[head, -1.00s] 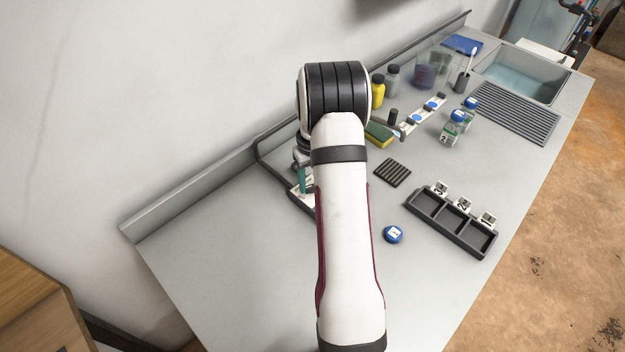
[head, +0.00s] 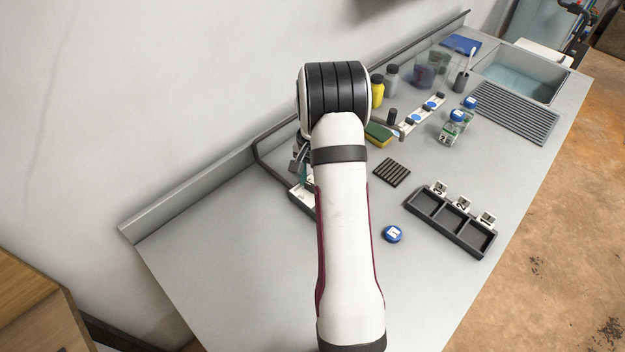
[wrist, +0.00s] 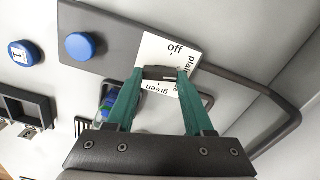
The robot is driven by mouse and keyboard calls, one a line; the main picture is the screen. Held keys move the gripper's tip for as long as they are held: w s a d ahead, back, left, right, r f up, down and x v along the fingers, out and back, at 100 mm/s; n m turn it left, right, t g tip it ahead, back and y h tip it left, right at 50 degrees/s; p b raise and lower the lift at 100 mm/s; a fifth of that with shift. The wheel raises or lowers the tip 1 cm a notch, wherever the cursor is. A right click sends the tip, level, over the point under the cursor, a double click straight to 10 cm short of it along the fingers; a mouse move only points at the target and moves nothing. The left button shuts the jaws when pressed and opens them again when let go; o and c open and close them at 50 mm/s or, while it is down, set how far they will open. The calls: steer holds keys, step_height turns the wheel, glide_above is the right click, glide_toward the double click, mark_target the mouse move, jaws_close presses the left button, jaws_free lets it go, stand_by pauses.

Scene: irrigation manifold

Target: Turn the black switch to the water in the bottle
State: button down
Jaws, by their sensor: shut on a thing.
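The black switch (wrist: 160,73) sits on a white card (wrist: 172,50) printed "off", "plain" and "green". My gripper (wrist: 160,74) has its teal fingers shut on the switch's dark bar, which lies roughly crosswise in the wrist view. I cannot tell which word it points to. A bottle (wrist: 107,103) with blue and green shows partly behind the left finger; its contents are unclear. A blue round knob (wrist: 80,46) sits on the grey panel (wrist: 108,22) left of the card. In the head view my arm hides the switch and most of the gripper.
A blue cap marked 1 (head: 393,234) lies near a dark three-slot tray (head: 479,242). A grey pipe (wrist: 285,80) curves beside the panel. The front left counter is clear.

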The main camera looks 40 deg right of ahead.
steer(key=m, duration=0.4)
steer(key=shift+s+m, duration=0.1)
steer(key=shift+m, duration=1.7)
steer(key=shift+c, duration=1.4)
jaws_free()
steer(key=shift+r, duration=0.1)
step_height(320, 180, up, 16)
